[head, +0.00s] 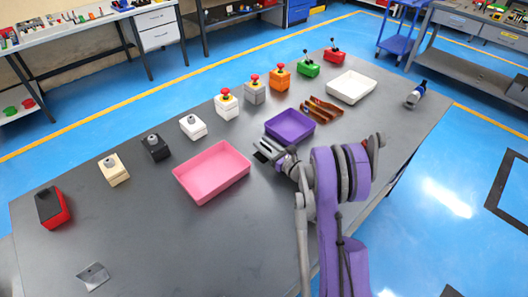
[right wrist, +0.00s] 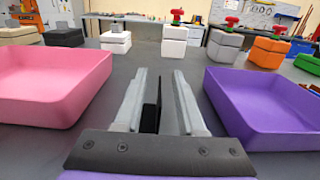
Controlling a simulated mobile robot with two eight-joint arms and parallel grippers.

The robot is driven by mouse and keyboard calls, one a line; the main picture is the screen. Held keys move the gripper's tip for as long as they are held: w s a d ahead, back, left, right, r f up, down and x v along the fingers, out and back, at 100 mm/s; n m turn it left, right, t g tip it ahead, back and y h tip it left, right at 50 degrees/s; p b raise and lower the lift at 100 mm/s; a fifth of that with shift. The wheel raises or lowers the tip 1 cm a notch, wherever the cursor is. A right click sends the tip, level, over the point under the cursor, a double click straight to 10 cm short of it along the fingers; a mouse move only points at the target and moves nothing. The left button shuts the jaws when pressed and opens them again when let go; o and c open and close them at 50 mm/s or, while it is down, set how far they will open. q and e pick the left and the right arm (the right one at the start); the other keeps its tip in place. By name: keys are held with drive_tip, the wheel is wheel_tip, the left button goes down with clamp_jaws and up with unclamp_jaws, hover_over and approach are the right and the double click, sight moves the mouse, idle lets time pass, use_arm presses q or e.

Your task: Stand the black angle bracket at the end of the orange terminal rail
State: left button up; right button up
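My right gripper (head: 262,148) is low over the table between the pink tray and the purple tray, pointing toward the row of boxes. In the right wrist view a dark upright plate, apparently the black angle bracket (right wrist: 152,106), stands between the fingers, close along the left finger. A gap shows between it and the right finger, so the gripper looks open around it. The bracket is not clear in the head view. Orange-brown rail-like pieces, likely the orange terminal rail (head: 321,109), lie right of the purple tray. My left gripper is not in view.
The pink tray (head: 186,183) and purple tray (head: 273,133) flank the gripper closely. A row of boxes, some with red buttons (head: 227,104), stands beyond. A white tray (head: 351,97) is farther right. A grey metal piece (head: 93,276) lies at the near left.

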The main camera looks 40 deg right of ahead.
drive_tip(key=shift+w, duration=1.15)
drive_tip(key=shift+s, duration=0.1)
drive_tip(key=shift+c, duration=0.7)
clamp_jaws()
